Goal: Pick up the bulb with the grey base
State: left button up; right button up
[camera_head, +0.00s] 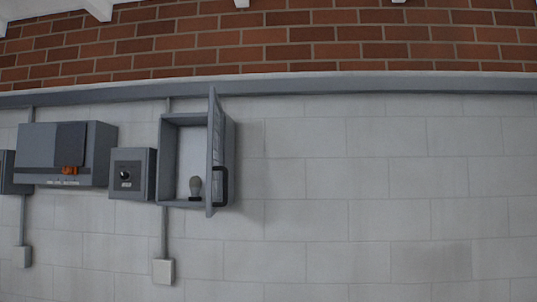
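A bulb (195,186) stands upright inside an open grey wall cabinet (168,150), on its floor near the right side. Its rounded top is greyish and its base looks dark; the base is too small to tell its exact colour. The cabinet door (216,150) is swung open toward me, with a dark handle (225,186) on its outer face. Part of the cabinet's inside right is hidden behind the door. Neither of my grippers shows in the head view.
Left of the cabinet are a grey box with a dark knob (124,175) and a larger grey box with an orange part (69,170). A small pale box (163,272) hangs below. The block wall (390,200) to the right is bare.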

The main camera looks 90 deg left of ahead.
aim_at(196, 182)
jog(key=i+u, duration=0.15)
jog(key=u, duration=0.3)
jog(key=i+u, duration=0.1)
jog(key=u, duration=0.4)
jog(key=i+l+u, duration=0.1)
jog(key=u, duration=0.35)
jog(key=i+l+u, duration=0.1)
jog(key=l+u, duration=0.15)
jog(key=u, duration=0.2)
jog(key=i+u, duration=0.1)
jog(key=u, duration=0.35)
jog(key=i+l+u, duration=0.1)
jog(key=u, duration=0.3)
jog(key=i+l+u, duration=0.1)
jog(key=u, duration=0.35)
jog(key=l+u, duration=0.25)
jog(key=u, duration=0.2)
jog(key=j+z, duration=0.4)
jog(key=j, duration=1.35)
jog(key=k, duration=0.05)
